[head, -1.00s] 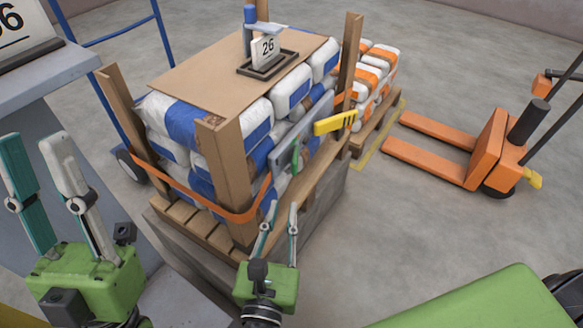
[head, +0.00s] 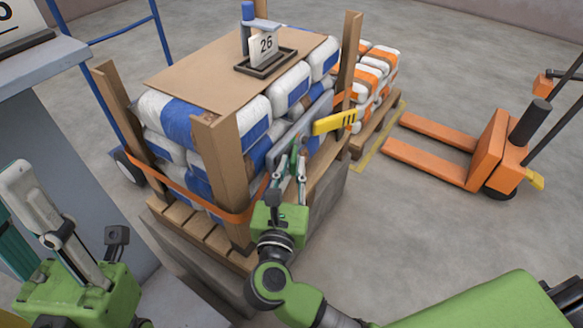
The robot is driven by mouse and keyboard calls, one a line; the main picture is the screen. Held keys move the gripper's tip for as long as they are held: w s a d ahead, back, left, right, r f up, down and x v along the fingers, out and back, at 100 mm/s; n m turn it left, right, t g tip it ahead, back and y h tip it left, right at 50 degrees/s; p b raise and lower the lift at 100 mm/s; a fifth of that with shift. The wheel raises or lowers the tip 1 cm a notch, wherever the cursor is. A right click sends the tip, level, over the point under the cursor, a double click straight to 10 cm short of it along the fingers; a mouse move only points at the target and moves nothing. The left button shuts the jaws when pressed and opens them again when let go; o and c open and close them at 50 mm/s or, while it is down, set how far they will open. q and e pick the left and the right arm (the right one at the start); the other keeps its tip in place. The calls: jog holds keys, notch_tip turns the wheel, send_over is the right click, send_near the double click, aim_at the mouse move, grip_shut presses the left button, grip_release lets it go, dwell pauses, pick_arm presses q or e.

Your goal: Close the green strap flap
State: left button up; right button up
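The green strap flap (head: 294,153) is on the grey tensioner plate (head: 312,125) at the front right side of the bag stack, in the head view. My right gripper (head: 292,160) is right at the flap, its fingers apart and partly covering it. I cannot tell whether they touch it. The orange strap (head: 185,188) runs around the stack to the plate. A yellow lever (head: 334,122) with black marks sticks out beside the plate. My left gripper (head: 12,200) is open and empty at the lower left, partly cut off by the frame.
White and blue bags (head: 245,118) stand on a wooden pallet (head: 185,226) between brown corner posts (head: 220,165), under a cardboard sheet (head: 215,72) bearing a "26" sign (head: 262,48). An orange pallet jack (head: 480,150) stands right. Open floor (head: 420,220) lies right of the stack.

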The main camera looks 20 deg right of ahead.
grip_shut()
jog(key=shift+a, duration=0.1)
jog(key=shift+f+m+h+b, duration=0.1)
jog(key=shift+m+h+b, duration=0.2)
jog(key=shift+h, duration=0.2)
jog(key=shift+w+a+m+g+h+b, duration=0.2)
jog(key=shift+a+m+g+h+b, duration=0.2)
jog(key=shift+m+g+h, duration=0.15)
grip_release()
